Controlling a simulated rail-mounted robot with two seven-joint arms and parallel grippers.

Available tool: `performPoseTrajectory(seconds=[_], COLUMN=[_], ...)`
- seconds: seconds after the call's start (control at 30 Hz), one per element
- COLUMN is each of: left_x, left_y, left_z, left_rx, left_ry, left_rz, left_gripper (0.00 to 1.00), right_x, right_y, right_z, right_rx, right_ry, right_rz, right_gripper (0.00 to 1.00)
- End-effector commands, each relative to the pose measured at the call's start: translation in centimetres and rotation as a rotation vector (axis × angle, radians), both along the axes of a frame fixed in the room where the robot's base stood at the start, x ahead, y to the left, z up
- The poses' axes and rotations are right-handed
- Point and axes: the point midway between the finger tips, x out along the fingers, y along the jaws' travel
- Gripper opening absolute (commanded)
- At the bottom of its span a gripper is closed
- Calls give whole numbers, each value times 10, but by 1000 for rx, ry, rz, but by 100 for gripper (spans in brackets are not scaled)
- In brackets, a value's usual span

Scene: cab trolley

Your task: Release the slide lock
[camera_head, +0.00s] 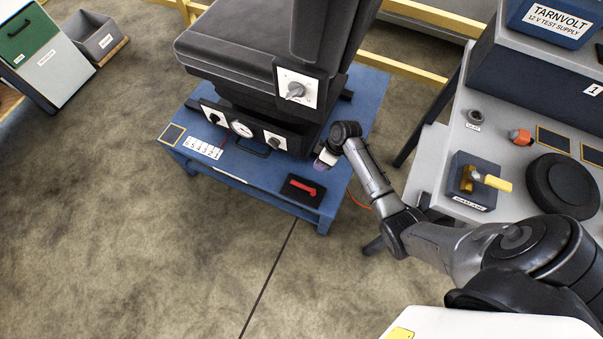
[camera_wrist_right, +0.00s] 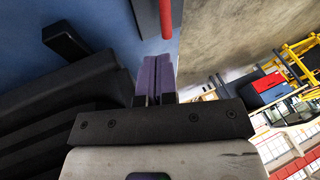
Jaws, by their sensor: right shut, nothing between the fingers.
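A black seat (camera_head: 250,55) stands on a blue trolley (camera_head: 345,190). At the trolley's front right corner a black block (camera_head: 287,203) carries a red lever (camera_head: 303,187). A black loop handle (camera_head: 252,150) sits low at the seat base's front; I cannot tell for sure which part is the slide lock. My right gripper (camera_head: 320,165) is beside the seat base, behind the red lever. In the wrist view its purple fingers (camera_wrist_right: 157,60) are shut and empty, with the red lever (camera_wrist_right: 166,14) just beyond the tips, apparently apart. My left gripper is not in view.
The seat base has a round gauge (camera_head: 241,129) and knobs. A grey console (camera_head: 450,140) with a yellow-handled switch (camera_head: 490,181) stands right of the trolley, near my right arm. A grey bin (camera_head: 97,38) and cabinet are at upper left. The floor in front is clear.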

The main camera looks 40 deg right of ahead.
Motion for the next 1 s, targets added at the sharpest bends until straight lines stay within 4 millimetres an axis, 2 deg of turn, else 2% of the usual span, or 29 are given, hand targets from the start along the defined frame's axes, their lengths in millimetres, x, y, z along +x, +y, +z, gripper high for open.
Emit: performPoseTrajectory(seconds=[0.03, 0.23, 0.73, 0.87, 1.0], left_x=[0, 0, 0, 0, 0], left_y=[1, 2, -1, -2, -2], left_z=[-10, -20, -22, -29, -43], left_rx=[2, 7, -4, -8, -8], left_ry=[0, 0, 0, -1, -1], left_rz=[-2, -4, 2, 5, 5], left_gripper=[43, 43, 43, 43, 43], right_x=[9, 25, 29, 30, 33], right_y=[-2, -7, -6, 0, 11], right_z=[-9, -15, -17, -27, -47], right_rx=[28, 96, 114, 115, 116], right_ry=[-9, -37, -45, -44, -44], right_rz=[5, 25, 29, 30, 29], right_gripper=[0, 0, 0, 0, 0])
